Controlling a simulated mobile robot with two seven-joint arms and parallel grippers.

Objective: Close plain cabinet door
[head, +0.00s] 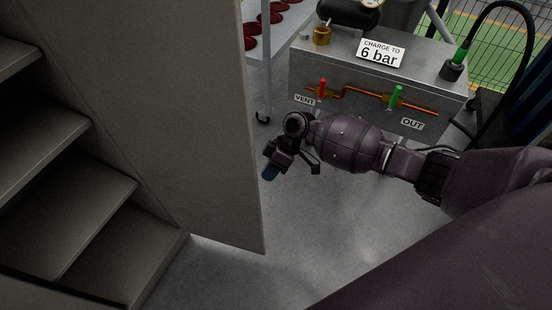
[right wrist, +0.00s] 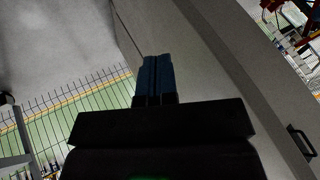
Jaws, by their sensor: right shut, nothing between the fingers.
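The plain cabinet door (head: 165,110) stands open in the head view, a large grey-brown panel at the left with its free edge toward the middle. The cabinet's shelves (head: 95,205) show to its left. My right gripper (head: 269,173) is just right of the door's free edge, fingers pointing down and left. In the right wrist view its blue fingers (right wrist: 154,78) are together with nothing between them, and a pale panel (right wrist: 205,60) lies beside them. I cannot tell whether the fingers touch the door. My left gripper is out of view.
A grey charging box (head: 375,80) with a "6 bar" sign stands behind my right arm. A rack with red discs (head: 252,43) is behind the door. A dark handle (right wrist: 302,142) shows in the right wrist view. The floor (head: 310,215) right of the door is clear.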

